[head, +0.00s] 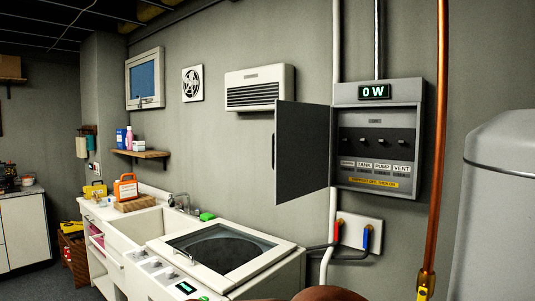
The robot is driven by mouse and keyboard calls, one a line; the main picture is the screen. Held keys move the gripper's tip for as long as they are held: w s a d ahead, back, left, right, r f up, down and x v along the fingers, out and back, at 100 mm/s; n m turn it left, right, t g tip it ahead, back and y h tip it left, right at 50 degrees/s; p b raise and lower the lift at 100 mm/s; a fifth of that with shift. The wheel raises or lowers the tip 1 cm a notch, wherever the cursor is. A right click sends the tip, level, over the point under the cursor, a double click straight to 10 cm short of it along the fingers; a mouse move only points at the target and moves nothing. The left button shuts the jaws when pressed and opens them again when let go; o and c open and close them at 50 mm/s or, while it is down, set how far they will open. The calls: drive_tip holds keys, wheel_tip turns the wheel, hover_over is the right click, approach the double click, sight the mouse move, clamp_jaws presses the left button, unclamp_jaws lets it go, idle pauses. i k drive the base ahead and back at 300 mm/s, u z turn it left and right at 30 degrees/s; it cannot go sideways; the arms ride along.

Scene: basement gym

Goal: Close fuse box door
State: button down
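The grey fuse box (378,205) is mounted on the wall right of centre. Its dark grey door (301,150) stands wide open, swung out to the left, with a dark handle strip (274,152) along its free left edge. Inside the box is a row of several dark switches, above labels including TANK, PUMP and VENT and a yellow strip. A lit display (374,92) on top reads 0 W. My gripper is not in view.
A washing machine (292,268) with a glass lid stands below the door. Red and blue valves (353,232) with hoses sit under the box. A copper pipe (437,150) and a large grey tank (500,220) stand at the right. A sink counter (135,225) is at left.

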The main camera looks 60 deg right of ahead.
sight(301, 138)
drive_tip(key=i, duration=1.65)
drive_tip(key=z, duration=2.85)
drive_tip(key=k, duration=0.55)
drive_tip(key=u, duration=1.4)
drive_tip(key=i, duration=1.05)
drive_tip(key=z, duration=0.65)
